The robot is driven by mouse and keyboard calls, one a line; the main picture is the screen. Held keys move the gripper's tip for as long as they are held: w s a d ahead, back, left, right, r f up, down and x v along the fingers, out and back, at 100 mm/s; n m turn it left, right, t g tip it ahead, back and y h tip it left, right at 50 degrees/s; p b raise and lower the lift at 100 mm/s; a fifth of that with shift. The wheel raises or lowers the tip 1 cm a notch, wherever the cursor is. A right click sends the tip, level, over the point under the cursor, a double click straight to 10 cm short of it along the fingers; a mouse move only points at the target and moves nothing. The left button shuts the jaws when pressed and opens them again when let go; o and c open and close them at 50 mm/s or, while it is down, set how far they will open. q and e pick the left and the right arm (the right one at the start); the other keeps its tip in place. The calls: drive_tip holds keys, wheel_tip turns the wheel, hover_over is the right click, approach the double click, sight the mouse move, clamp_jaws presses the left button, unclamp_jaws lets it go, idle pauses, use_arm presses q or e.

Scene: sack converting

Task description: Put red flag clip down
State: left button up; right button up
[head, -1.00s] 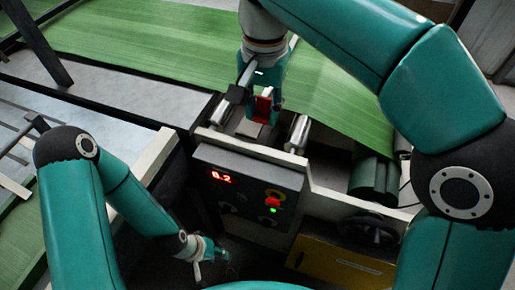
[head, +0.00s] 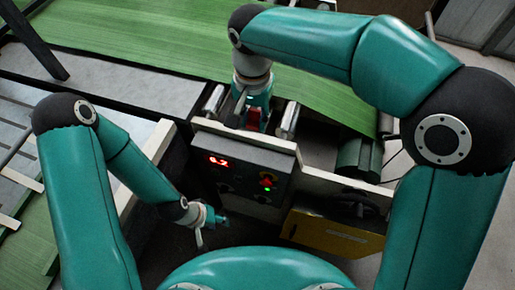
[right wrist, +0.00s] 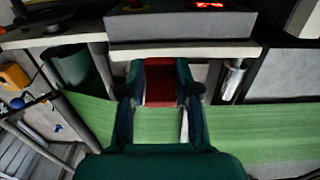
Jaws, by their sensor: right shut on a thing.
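The red flag clip (right wrist: 160,82) sits between the fingers of my right gripper (right wrist: 160,95) in the right wrist view. In the head view the right gripper (head: 254,118) points down behind the control box, between two metal rollers, and a bit of the red clip (head: 254,121) shows at its fingers. It is shut on the clip. I cannot tell whether the clip touches a surface below. My left gripper (head: 212,218) is low, in front of the machine, away from the clip; its fingers are too small to read.
A control box (head: 240,160) with a red display and buttons stands just in front of the right gripper. Metal rollers (head: 288,119) flank it. Green sack web (head: 170,35) runs behind. A yellow box (head: 330,235) and a handwheel (head: 357,205) are at lower right.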

drive_tip(key=b, duration=0.6)
hover_over(255, 156)
wheel_tip(255, 156, down, 10)
drive_tip(key=shift+f, duration=0.2)
wheel_tip(255, 156, down, 4)
drive_tip(key=b, duration=0.3)
drive_tip(key=shift+f, duration=0.2)
drive_tip(key=shift+r, duration=0.1)
drive_tip(key=o, duration=0.9)
